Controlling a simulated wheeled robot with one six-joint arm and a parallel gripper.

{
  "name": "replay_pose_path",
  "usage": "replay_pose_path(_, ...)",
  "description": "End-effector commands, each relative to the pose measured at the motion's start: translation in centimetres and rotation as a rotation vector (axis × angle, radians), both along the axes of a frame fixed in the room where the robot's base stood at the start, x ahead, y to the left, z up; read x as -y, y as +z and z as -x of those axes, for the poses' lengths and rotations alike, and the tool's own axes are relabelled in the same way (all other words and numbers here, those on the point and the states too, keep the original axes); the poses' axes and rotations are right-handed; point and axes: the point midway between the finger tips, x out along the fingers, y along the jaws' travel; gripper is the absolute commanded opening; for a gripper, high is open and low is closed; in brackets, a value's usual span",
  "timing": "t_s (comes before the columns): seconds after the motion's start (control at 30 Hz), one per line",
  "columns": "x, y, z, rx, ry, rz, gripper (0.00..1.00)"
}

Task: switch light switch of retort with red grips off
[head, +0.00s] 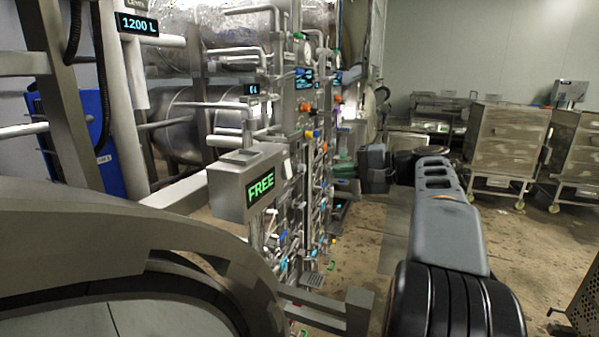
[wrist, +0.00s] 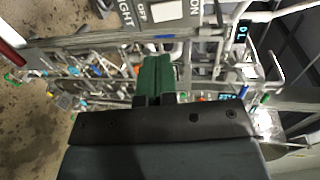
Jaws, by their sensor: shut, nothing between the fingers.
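A grey plate lettered LIGHT, OFF and ON is at the top of the wrist view, cut by the frame edge. Its pale light switch (wrist: 166,12) sits between OFF and ON; which way it is tipped I cannot tell. My gripper (wrist: 156,62) has green fingers, closed together and empty, pointing up at the plate with a gap in the picture. In the head view my gripper (head: 343,166) is beside the retort's piping, and the switch cannot be made out there. A red bar (wrist: 10,36), perhaps a grip, shows at the wrist view's upper left.
A grey box with a FREE display (head: 245,182) stands left of my gripper, among dense pipes and valves (head: 305,150). A large curved metal rim (head: 120,235) fills the lower left. Wheeled crates (head: 505,145) stand at the right, with open floor (head: 525,235) before them.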

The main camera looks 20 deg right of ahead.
Motion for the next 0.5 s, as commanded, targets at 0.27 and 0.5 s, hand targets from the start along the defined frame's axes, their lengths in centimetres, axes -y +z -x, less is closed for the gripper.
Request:
replay_pose_path(0.27,-3.8,-0.8,-4.0,-0.001,0.006,-0.001,0.00)
replay_pose_path(0.5,-6.1,-1.5,-6.4,-0.001,0.004,-0.001,0.00)
